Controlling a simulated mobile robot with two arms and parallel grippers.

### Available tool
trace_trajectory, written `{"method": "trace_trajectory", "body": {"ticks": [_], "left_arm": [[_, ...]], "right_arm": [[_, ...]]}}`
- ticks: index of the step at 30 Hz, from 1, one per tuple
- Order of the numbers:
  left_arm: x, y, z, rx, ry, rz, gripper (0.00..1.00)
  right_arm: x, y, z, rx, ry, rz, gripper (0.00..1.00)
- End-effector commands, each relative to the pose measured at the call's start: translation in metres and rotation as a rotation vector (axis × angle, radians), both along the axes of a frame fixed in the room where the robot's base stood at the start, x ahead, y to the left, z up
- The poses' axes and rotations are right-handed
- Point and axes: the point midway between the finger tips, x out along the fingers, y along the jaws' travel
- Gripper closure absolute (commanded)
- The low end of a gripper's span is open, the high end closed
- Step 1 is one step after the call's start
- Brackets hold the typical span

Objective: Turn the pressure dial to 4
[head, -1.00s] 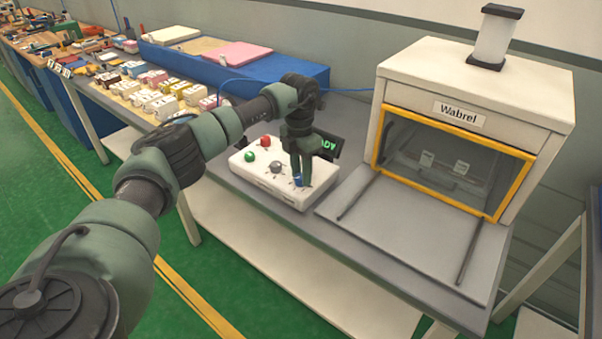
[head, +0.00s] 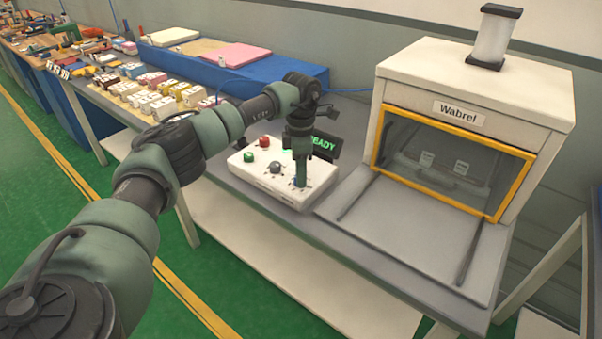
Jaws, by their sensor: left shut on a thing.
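The white control box (head: 262,180) sits on the grey bench, with a green button (head: 249,157), a red button (head: 265,142) and a grey dial (head: 275,167) on its top. My left gripper (head: 300,183) points straight down at the box's right front corner and is shut on a blue dial (head: 296,182), which the fingers mostly hide. Which dial is for pressure and the dial markings are too small to read. A dark display (head: 326,146) behind the box shows "READY" in green. My right gripper is not in view.
The white "Wabrel" machine (head: 474,85) with a yellow-framed window stands to the right, its grey plate (head: 410,232) in front. A blue block (head: 240,72) and several small boxes lie at the back left.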

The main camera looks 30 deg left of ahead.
Motion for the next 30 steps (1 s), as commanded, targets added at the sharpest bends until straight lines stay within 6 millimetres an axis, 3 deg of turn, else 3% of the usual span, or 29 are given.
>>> {"method": "trace_trajectory", "body": {"ticks": [13, 14, 15, 16, 25, 30], "left_arm": [[0.001, 0.0, 0.002, -0.001, -0.004, -0.007, 1.0], [0.001, 0.0, 0.002, 0.0, -0.004, -0.007, 0.62], [0.001, 0.0, 0.002, -0.001, -0.004, -0.007, 0.51], [0.001, 0.0, 0.002, 0.0, -0.004, -0.007, 0.48], [0.0, 0.0, 0.001, 0.0, -0.002, -0.007, 0.48], [0.002, 0.0, 0.018, -0.001, -0.004, -0.007, 0.48]], "right_arm": [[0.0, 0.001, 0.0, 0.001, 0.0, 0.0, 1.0], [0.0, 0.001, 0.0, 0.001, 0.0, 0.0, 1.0], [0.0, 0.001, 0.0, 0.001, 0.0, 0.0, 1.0], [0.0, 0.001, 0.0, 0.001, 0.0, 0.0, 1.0], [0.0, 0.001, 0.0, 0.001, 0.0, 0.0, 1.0], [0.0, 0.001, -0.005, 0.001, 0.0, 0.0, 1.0]]}}
